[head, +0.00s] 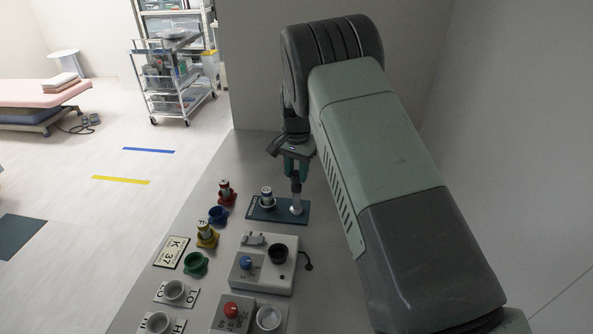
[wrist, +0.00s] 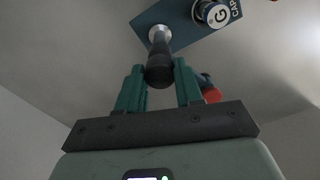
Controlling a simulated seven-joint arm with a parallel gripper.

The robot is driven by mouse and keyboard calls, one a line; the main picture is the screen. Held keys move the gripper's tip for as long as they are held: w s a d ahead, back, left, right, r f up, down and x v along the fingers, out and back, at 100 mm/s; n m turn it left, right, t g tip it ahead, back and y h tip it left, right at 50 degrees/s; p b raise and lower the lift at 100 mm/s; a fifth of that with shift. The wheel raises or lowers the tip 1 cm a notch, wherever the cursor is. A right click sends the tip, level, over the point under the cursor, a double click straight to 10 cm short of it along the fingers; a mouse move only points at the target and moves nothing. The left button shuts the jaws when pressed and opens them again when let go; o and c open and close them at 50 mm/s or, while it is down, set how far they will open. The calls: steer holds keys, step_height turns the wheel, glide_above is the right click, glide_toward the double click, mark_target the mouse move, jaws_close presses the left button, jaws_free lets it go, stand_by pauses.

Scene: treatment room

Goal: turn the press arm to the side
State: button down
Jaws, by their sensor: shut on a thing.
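The press has a blue base plate (head: 262,214) near the far end of the bench, with a silver post (head: 297,208) at its right. In the wrist view a dark handle (wrist: 160,72) extends from the silver post (wrist: 160,34) toward me. My gripper (head: 296,172) is over the post, its two green fingers (wrist: 160,82) on either side of the dark handle and shut on it. A small capped vial (head: 267,196) stands on the plate, left of the post; its top shows a "G" in the wrist view (wrist: 213,13). My gripper partly hides the upper press.
Left of the plate stand a red holder (head: 227,199), a blue ring (head: 218,214) and a yellow holder (head: 207,240). Nearer is a grey device (head: 265,275) with a blue knob and black cup. A red button box (head: 232,313) is in front. A wall is at the right.

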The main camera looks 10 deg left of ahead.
steer(key=shift+m, duration=1.3)
steer(key=c, duration=0.7)
jaws_free()
steer(key=shift+c, duration=0.2)
steer(key=shift+r, duration=0.15)
step_height(320, 180, up, 11)
steer(key=shift+f, duration=0.2)
steer(key=shift+r, duration=0.1)
